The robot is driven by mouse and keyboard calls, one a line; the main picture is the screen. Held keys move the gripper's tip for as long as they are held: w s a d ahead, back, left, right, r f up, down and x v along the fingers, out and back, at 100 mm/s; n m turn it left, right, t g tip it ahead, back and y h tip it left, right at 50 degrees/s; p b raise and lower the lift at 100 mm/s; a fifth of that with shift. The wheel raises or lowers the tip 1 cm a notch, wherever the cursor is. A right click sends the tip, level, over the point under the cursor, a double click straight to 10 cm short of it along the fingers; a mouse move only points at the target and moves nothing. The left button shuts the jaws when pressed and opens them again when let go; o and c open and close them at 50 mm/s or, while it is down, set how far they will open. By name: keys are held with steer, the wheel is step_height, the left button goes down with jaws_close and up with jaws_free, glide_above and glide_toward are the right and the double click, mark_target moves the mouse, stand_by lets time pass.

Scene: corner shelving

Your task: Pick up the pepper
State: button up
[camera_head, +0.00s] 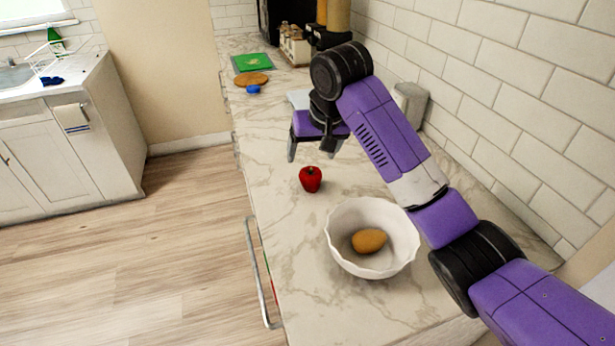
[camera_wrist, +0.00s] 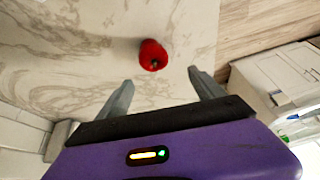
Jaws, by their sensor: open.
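The red pepper (camera_head: 311,179) stands on the marble counter, between the white bowl and my gripper. My gripper (camera_head: 313,150) is open and empty, with its fingers pointing down above the counter, a little behind the pepper in the head view. In the wrist view the pepper (camera_wrist: 153,55) lies beyond the fingertips, between the lines of the two fingers of my gripper (camera_wrist: 160,78). The pepper is apart from both fingers and nothing hides it there.
A white bowl (camera_head: 340,255) holding a brown potato-like item (camera_head: 369,241) stands in front of the pepper. A blue object (camera_head: 253,89), a round wooden board (camera_head: 251,79) and a green board (camera_head: 254,62) lie farther back. The tiled wall bounds the right side; the counter edge is left.

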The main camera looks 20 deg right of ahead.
mark_target(312, 169)
steer(key=x, duration=0.5)
steer(key=s+d+p+x, duration=0.1)
steer(key=x, duration=0.1)
steer(key=shift+a+f, duration=0.1)
steer(key=shift+f, duration=0.55)
steer(key=c, duration=1.4)
steer(key=shift+r, duration=0.1)
steer(key=shift+c, duration=0.2)
